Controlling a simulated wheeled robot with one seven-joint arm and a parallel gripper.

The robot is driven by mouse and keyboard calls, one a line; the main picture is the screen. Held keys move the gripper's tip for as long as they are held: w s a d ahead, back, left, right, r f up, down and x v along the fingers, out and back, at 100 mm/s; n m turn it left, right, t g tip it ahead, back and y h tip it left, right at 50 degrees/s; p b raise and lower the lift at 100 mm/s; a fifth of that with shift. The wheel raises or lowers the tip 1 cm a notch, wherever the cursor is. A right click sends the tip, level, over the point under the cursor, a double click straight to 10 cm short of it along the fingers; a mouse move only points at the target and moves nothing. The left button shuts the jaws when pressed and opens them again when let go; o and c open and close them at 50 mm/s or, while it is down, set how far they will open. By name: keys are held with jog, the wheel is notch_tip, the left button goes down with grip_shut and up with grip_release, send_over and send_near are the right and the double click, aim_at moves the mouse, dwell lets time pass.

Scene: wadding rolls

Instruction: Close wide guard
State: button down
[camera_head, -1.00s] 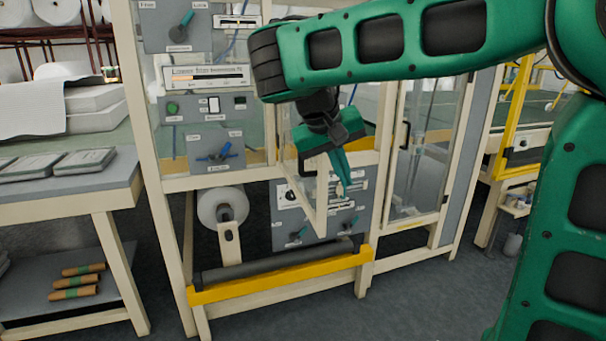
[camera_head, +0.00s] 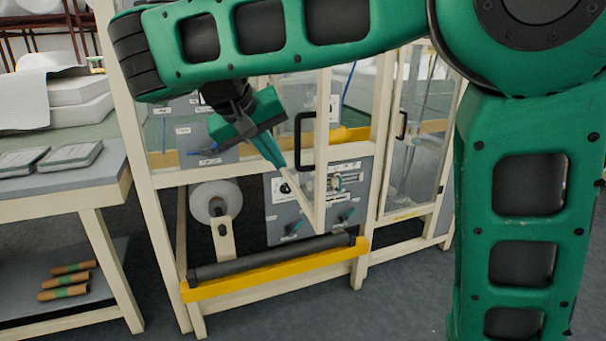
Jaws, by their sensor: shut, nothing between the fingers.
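The wide guard (camera_head: 321,125) is a clear panel in a cream frame with a black handle (camera_head: 305,142). It stands open, jutting out from the machine toward me, with its lower corner over the grey roller. My gripper (camera_head: 281,164), green with thin teal fingers, is shut and empty. It points down and right, just left of the guard's handle and close to the frame's lower edge. I cannot tell whether the fingertips touch the guard. My arm hides the guard's top and the upper part of its opening.
A narrower clear door (camera_head: 412,140) with a black handle is at the right and looks shut. Below the guard are a yellow bar (camera_head: 275,273), a grey roller (camera_head: 270,257) and a control panel (camera_head: 283,215). A white roll (camera_head: 207,203) hangs at left. A side table (camera_head: 60,190) stands further left.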

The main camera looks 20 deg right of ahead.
aim_at(314, 184)
jog(key=shift+w+d+f, duration=0.35)
jog(key=shift+d+f, duration=0.6)
jog(key=shift+d, duration=0.35)
jog(key=shift+w+d+f, duration=0.4)
jog(key=shift+d+f, duration=0.6)
jog(key=shift+d, duration=0.25)
jog(key=shift+w+d+f, duration=0.35)
jog(key=shift+d+f, duration=0.6)
jog(key=shift+d, duration=0.35)
